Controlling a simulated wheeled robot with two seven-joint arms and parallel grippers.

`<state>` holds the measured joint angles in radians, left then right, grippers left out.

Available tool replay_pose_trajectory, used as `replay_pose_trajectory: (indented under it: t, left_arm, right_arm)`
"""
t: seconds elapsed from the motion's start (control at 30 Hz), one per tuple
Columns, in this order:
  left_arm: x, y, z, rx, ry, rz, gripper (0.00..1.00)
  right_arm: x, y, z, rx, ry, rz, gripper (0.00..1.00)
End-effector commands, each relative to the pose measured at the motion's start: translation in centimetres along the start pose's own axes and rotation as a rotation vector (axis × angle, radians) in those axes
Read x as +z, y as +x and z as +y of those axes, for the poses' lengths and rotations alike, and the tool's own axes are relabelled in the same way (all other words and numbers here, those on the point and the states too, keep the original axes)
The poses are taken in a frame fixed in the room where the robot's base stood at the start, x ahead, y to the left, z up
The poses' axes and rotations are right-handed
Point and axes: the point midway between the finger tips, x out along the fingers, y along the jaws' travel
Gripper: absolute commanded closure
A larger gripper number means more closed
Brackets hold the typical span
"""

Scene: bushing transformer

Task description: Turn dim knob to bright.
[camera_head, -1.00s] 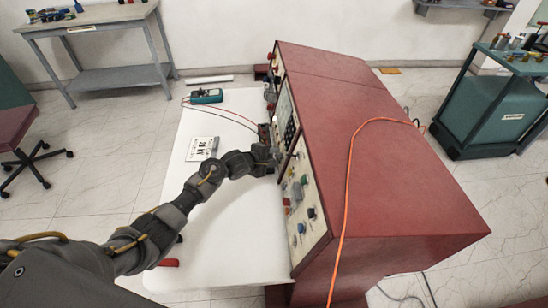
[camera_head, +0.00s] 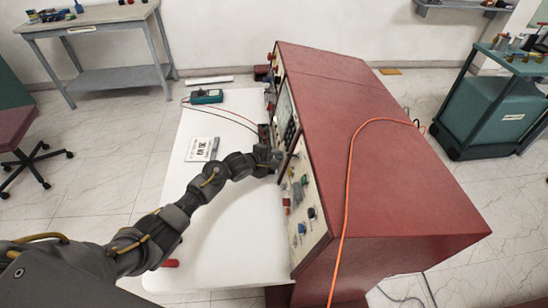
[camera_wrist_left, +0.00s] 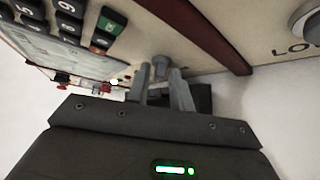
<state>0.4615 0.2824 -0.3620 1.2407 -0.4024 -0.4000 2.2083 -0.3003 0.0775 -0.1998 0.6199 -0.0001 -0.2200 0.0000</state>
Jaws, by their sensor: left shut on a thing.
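The red test cabinet (camera_head: 400,175) stands at the right of the white table, its control panel (camera_head: 304,190) facing left. My left gripper (camera_head: 277,159) is at that panel, below the keypad, in the head view. In the left wrist view, the two fingers of my left gripper (camera_wrist_left: 165,92) are closed on a small grey knob (camera_wrist_left: 160,66) on the panel. The knob's marking and pointer cannot be read. The keypad (camera_wrist_left: 75,22) is beside it at upper left. My right gripper is out of view.
A teal meter (camera_head: 206,96) with red and black leads and a printed card (camera_head: 201,149) lie on the white table (camera_head: 230,235). An orange cable (camera_head: 348,190) runs over the cabinet. Several other knobs and buttons sit lower on the panel.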

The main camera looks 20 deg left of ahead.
Motion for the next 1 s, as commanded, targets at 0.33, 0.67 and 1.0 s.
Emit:
replay_pose_trajectory:
  t: [0.33,0.67,1.0]
  left_arm:
    - [0.0,0.2,-0.9,0.153,0.168,-0.002,1.00]
    - [-0.2,0.3,-1.2,0.300,0.335,0.000,1.00]
    - [-0.1,0.3,-1.1,0.373,0.418,-0.002,1.00]
  right_arm:
    - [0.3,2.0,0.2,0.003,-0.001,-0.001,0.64]
    - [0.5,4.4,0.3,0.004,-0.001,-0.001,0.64]
    - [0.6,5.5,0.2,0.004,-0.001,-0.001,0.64]
